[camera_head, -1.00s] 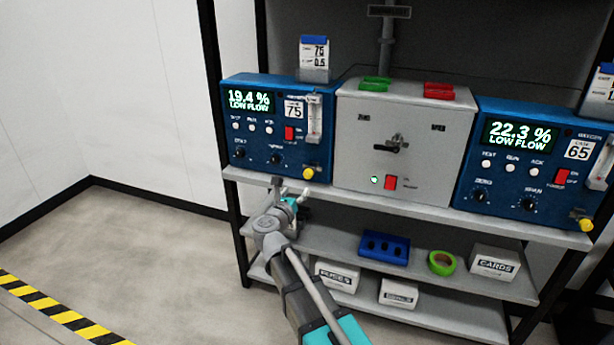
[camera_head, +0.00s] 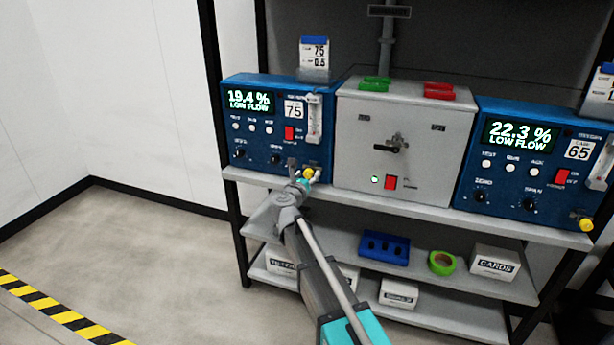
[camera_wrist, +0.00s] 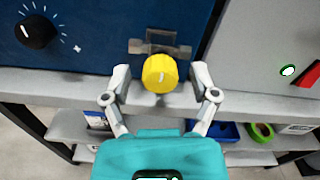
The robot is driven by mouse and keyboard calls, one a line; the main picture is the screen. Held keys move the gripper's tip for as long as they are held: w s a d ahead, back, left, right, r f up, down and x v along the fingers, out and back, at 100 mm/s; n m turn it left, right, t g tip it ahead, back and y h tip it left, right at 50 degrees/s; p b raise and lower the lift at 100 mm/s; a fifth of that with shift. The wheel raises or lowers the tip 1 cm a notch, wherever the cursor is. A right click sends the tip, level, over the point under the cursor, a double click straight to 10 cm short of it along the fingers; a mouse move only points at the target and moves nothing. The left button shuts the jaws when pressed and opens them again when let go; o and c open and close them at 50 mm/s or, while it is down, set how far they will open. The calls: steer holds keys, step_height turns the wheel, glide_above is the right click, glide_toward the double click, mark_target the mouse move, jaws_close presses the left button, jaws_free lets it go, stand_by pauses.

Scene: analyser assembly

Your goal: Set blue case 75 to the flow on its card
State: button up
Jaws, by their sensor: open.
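Blue case 75 (camera_head: 262,150) stands on the left of the upper shelf, and its display reads 19.4 % LOW FLOW. A flow tube (camera_head: 314,118) is on the right of its front. Its card (camera_head: 314,52) stands above it and shows 75 and 0.5. The yellow knob (camera_wrist: 160,73) is at the lower right of its front; it also shows in the head view (camera_head: 309,173). My gripper (camera_wrist: 162,78) is open, with one finger on each side of the yellow knob. A gap shows between the knob and each finger.
A grey box (camera_head: 360,150) with a lever, a red switch and green and red clips stands right of case 75. Blue case 65 (camera_head: 520,195) stands further right. The shelf edge (camera_wrist: 60,82) runs just under the knob. Lower shelves hold a blue rack (camera_head: 385,248), green tape (camera_head: 442,262) and boxes.

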jaws_close()
stand_by(0.3)
steer(key=shift+n, duration=0.5)
steer(key=n, duration=1.3)
steer(key=shift+a, duration=0.1)
stand_by(0.4)
